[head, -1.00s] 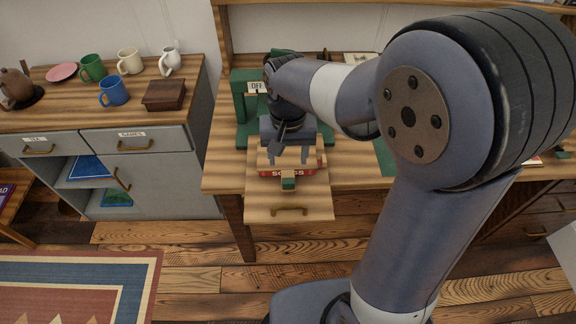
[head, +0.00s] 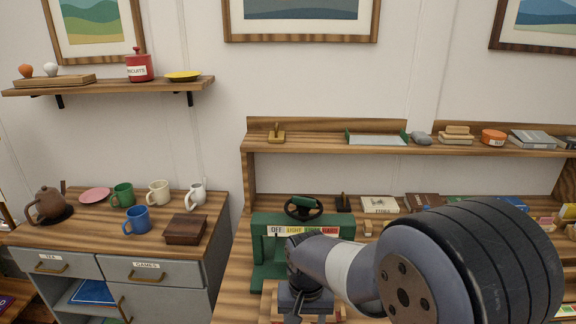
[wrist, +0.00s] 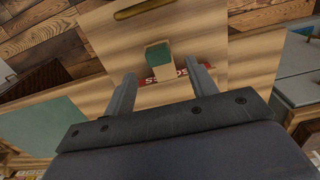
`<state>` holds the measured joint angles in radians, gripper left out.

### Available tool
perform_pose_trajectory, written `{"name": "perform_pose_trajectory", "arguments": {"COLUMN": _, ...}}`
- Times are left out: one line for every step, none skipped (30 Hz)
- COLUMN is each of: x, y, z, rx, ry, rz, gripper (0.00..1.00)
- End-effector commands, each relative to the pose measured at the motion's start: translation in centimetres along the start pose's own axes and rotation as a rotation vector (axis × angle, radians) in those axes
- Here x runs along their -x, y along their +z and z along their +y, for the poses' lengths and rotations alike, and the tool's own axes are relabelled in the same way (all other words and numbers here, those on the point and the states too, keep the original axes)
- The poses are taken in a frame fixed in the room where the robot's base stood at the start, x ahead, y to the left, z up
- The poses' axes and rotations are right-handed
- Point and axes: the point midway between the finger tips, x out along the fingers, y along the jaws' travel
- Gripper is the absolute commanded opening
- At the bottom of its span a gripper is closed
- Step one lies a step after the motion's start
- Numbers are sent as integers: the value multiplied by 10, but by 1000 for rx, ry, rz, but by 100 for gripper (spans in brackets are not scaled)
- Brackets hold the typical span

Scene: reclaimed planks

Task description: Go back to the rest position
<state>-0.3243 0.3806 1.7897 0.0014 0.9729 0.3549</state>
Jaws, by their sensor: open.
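My gripper (wrist: 165,86) is open, its two fingers apart and nothing held between them. In the wrist view it is over a pulled-out wooden drawer (wrist: 112,42). A wooden block with a green end (wrist: 158,62) and a red item with white lettering (wrist: 160,76) show beyond and between the fingers.
The green press (head: 262,262) with a dark wheel stands behind my wrist. A grey cabinet (head: 60,262) at left carries mugs, a teapot and a wooden box (head: 186,229). A shelf (head: 330,148) with small items runs above the bench.

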Motion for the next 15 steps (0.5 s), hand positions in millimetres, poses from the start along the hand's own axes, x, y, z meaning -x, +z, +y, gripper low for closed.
{"name": "perform_pose_trajectory", "arguments": {"x": -11, "y": 0, "z": 0, "rx": 0, "ry": 1, "rz": -4, "gripper": 54}}
{"name": "perform_pose_trajectory", "arguments": {"x": -16, "y": 0, "z": 0, "rx": 0, "ry": 1, "rz": -4, "gripper": 54}}
{"name": "perform_pose_trajectory", "arguments": {"x": -23, "y": 1, "z": 0, "rx": 0, "ry": 2, "rz": -5, "gripper": 54}}
{"name": "perform_pose_trajectory", "arguments": {"x": -27, "y": 0, "z": 0, "rx": 0, "ry": 1, "rz": -3, "gripper": 54}}
{"name": "perform_pose_trajectory", "arguments": {"x": -31, "y": 0, "z": 0, "rx": 0, "ry": 1, "rz": -4, "gripper": 54}}
{"name": "perform_pose_trajectory", "arguments": {"x": -36, "y": 0, "z": 0, "rx": 0, "ry": 1, "rz": -2, "gripper": 54}}
{"name": "perform_pose_trajectory", "arguments": {"x": -39, "y": 0, "z": 0, "rx": 0, "ry": 1, "rz": -2, "gripper": 54}}
{"name": "perform_pose_trajectory", "arguments": {"x": -42, "y": 0, "z": 0, "rx": 0, "ry": 1, "rz": -2, "gripper": 54}}
{"name": "perform_pose_trajectory", "arguments": {"x": -46, "y": 0, "z": 0, "rx": 0, "ry": 0, "rz": -1, "gripper": 54}}
{"name": "perform_pose_trajectory", "arguments": {"x": -48, "y": 0, "z": 0, "rx": 0, "ry": 0, "rz": -1, "gripper": 54}}
{"name": "perform_pose_trajectory", "arguments": {"x": -44, "y": 0, "z": 0, "rx": 0, "ry": 0, "rz": 1, "gripper": 54}}
{"name": "perform_pose_trajectory", "arguments": {"x": -42, "y": 0, "z": 0, "rx": 0, "ry": -1, "rz": 2, "gripper": 54}}
{"name": "perform_pose_trajectory", "arguments": {"x": -42, "y": 0, "z": 0, "rx": 0, "ry": -1, "rz": 2, "gripper": 54}}
{"name": "perform_pose_trajectory", "arguments": {"x": -41, "y": 0, "z": 0, "rx": 0, "ry": -1, "rz": 2, "gripper": 54}}
{"name": "perform_pose_trajectory", "arguments": {"x": -41, "y": 0, "z": 0, "rx": 0, "ry": -1, "rz": 2, "gripper": 54}}
